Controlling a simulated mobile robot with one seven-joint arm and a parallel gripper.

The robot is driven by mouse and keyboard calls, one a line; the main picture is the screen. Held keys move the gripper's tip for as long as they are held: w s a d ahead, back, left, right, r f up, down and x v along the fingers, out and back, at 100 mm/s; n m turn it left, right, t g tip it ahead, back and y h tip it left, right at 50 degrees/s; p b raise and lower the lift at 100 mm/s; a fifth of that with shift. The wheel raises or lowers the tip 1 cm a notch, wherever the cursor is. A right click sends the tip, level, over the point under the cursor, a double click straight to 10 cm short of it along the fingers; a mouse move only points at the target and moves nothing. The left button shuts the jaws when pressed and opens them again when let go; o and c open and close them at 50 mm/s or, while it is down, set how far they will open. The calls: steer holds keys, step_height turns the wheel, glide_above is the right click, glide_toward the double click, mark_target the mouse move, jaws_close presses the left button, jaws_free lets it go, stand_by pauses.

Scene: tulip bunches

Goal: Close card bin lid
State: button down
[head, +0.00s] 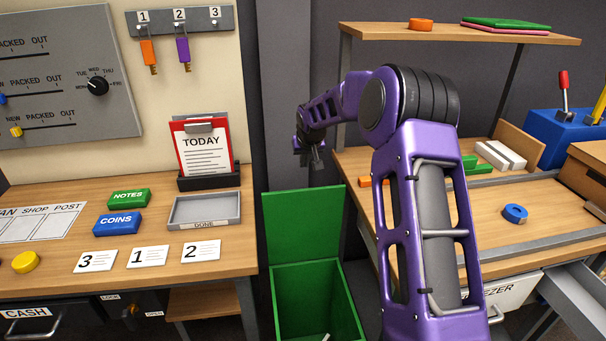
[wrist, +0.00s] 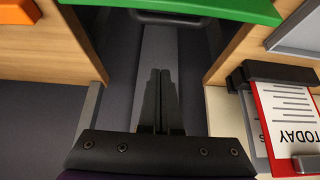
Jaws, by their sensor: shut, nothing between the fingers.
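The green card bin (head: 314,297) stands on the floor in the gap between the two benches. Its green lid (head: 303,222) is open and stands upright at the back of the bin. What looks like the lid's edge also shows as a green strip (wrist: 210,8) across the top of the wrist view. My gripper (head: 317,163) is above and behind the lid, apart from it, pointing down. In the wrist view its fingers (wrist: 160,72) are together with nothing between them.
The left bench holds a red TODAY clipboard (head: 205,148) and a grey DONE tray (head: 205,211) close to the gap. The right bench (head: 419,218) and its shelf (head: 450,36) flank my arm. Something small and pale (head: 327,337) lies in the bin.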

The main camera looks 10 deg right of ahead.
steer(key=x, duration=1)
steer(key=shift+s+f+b, duration=0.2)
steer(key=shift+s+b, duration=0.1)
steer(key=shift+s, duration=1.8)
steer(key=shift+s, duration=0.1)
